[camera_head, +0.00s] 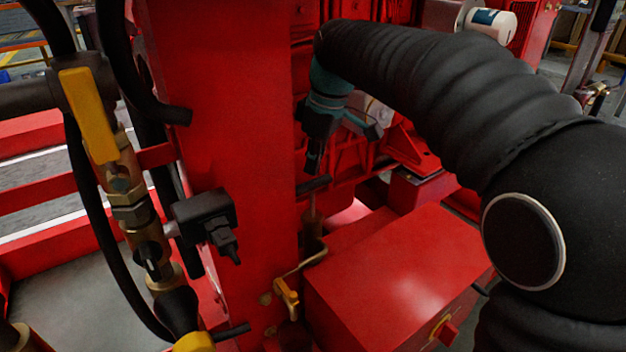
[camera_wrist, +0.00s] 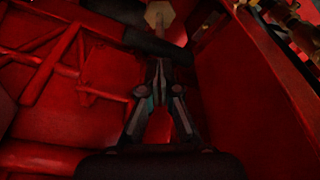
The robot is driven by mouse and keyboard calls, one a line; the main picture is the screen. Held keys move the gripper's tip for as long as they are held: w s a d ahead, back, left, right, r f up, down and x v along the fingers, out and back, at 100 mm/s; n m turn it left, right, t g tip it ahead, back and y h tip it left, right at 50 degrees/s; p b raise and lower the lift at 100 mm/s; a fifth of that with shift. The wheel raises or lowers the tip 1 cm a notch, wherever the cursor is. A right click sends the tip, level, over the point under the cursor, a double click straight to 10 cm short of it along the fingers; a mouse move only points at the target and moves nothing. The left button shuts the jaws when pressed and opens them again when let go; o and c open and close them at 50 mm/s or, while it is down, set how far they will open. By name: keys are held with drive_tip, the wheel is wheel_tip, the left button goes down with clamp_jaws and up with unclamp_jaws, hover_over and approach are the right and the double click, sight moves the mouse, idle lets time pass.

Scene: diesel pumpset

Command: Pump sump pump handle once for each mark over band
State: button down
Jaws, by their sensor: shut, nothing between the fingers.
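The sump pump handle appears to be a short black crossbar (camera_head: 315,185) on a thin upright rod beside the red column in the head view. Below it is a brass-coloured body (camera_head: 312,240). My gripper (camera_head: 313,168) points down just above the crossbar. Its fingers are shut with nothing between them. In the wrist view, my gripper (camera_wrist: 160,66) has its fingertips together close to a dark bar (camera_wrist: 150,42); I cannot tell whether they touch. A brass hexagonal piece (camera_wrist: 160,14) shows beyond the bar. I cannot make out any band or marks.
A tall red column (camera_head: 225,100) stands left of my gripper. A red box (camera_head: 395,275) lies below right. A yellow-handled valve (camera_head: 88,115) and black hoses are at left. A small yellow lever (camera_head: 288,297) sits low by the column. Space around the handle is tight.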

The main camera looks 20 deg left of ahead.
sight(316, 182)
drive_tip(key=shift+f, duration=3.6)
drive_tip(key=shift+r, duration=0.15)
drive_tip(key=shift+r+p, duration=3.15)
drive_tip(key=shift+r, duration=0.45)
drive_tip(key=shift+f, duration=0.3)
